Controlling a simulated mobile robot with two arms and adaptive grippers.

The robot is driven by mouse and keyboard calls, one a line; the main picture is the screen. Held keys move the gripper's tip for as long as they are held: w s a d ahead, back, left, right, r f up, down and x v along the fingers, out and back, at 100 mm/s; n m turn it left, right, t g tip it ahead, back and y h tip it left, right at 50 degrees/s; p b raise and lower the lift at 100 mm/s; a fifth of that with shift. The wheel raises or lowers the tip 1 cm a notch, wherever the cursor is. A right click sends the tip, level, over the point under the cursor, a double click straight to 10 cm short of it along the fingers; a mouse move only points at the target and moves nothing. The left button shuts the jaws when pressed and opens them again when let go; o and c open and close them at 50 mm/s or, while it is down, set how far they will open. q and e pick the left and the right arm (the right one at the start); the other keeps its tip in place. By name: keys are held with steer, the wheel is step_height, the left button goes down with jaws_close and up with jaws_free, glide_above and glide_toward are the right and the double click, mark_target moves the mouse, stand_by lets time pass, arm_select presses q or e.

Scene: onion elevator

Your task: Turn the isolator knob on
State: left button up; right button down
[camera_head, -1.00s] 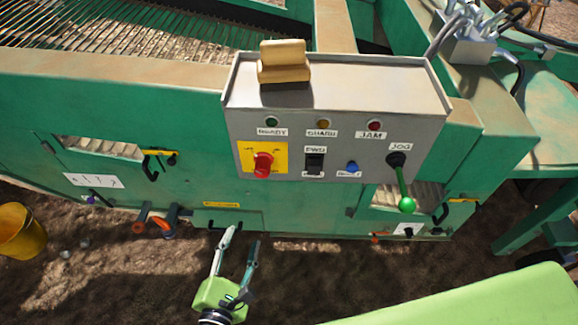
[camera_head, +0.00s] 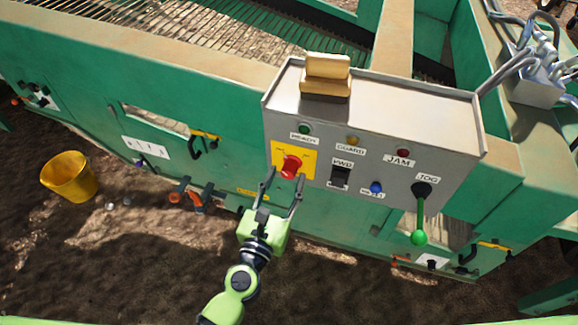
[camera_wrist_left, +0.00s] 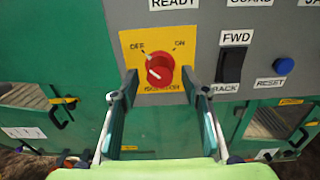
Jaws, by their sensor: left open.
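The red isolator knob (camera_head: 291,167) sits on a yellow plate (camera_head: 279,153) at the left of the grey control panel. In the left wrist view the knob (camera_wrist_left: 160,71) lies between OFF at upper left and ON at upper right, and its white mark points toward the OFF side. My left gripper (camera_head: 283,184) is open and empty just below the knob. In the left wrist view its two fingers (camera_wrist_left: 160,88) stand on either side of the knob's lower part, apart from it; the exact depth gap cannot be told. My right gripper is not in view.
Right of the knob are the black FWD switch (camera_head: 340,175), the blue reset button (camera_head: 376,187) and the green-tipped jog lever (camera_head: 419,237). A wooden block (camera_head: 326,75) rests on top of the panel box. A yellow bucket (camera_head: 69,176) stands on the ground at left.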

mark_target(292, 163)
arm_select(q)
steer(key=shift+x, duration=1.5)
steer(key=c, duration=1.1)
